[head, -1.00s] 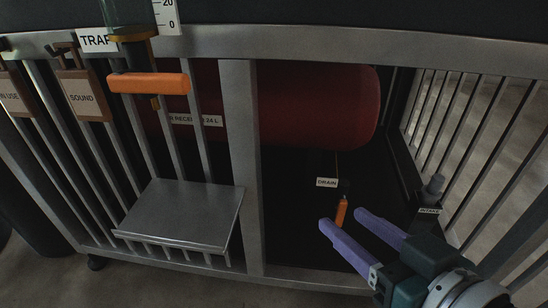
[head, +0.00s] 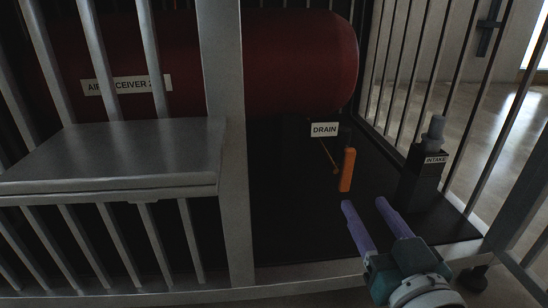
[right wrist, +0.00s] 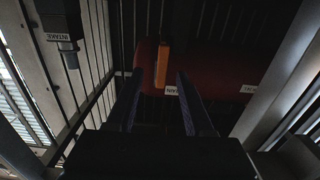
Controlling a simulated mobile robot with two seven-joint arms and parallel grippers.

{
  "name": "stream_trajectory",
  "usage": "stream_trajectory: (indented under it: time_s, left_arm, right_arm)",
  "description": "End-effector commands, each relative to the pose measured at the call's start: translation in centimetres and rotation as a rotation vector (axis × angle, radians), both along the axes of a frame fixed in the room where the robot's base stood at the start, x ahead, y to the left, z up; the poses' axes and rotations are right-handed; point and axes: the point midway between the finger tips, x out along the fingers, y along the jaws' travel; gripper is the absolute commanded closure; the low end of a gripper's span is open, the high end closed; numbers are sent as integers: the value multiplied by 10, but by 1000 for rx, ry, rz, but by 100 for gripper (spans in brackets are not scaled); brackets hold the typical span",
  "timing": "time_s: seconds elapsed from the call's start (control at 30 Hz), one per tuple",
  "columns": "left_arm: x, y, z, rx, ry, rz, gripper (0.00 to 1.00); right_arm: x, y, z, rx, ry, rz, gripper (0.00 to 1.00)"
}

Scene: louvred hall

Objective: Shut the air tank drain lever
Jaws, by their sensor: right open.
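The drain lever (head: 347,169) is an orange handle hanging nearly upright below the red air tank (head: 300,62), beside a white DRAIN label (head: 324,130). My right gripper (head: 362,203) is open and empty in the cage opening, just below the lever and apart from it in the head view. In the right wrist view the orange lever (right wrist: 162,68) shows beyond and between the two purple fingers (right wrist: 157,88). Whether the fingers reach around it cannot be told. My left gripper is not in view.
A metal post (head: 229,150) bounds the opening on the left, with a metal shelf (head: 120,155) beyond it. A dark INTAKE fitting (head: 424,170) stands right of my gripper. A bottom rail (head: 300,276) runs along the front. Barred panels close the right side.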

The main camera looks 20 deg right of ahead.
Motion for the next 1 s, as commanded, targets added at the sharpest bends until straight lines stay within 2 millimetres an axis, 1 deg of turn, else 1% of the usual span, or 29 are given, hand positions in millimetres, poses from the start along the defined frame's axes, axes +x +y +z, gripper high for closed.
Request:
stream_trajectory:
  time_s: [0.03, 0.43, 0.53, 0.77, 0.93, 0.97, 1.0]
  left_arm:
    - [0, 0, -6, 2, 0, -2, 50]
    - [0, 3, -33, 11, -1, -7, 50]
    - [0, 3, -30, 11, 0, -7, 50]
    - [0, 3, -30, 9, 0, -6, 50]
    - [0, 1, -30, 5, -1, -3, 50]
    - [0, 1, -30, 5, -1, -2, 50]
    - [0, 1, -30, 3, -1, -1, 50]
  right_arm:
    - [8, -2, -2, 0, -3, 0, 48]
    - [63, -15, -4, 1, -2, 0, 48]
    - [63, -15, -1, -1, 1, 0, 48]
    - [70, -17, 0, 0, 1, 1, 48]
    - [71, -17, 0, 0, 1, 1, 48]
    - [71, -17, 0, 0, 1, 1, 49]
    - [70, -17, 0, 0, 1, 1, 53]
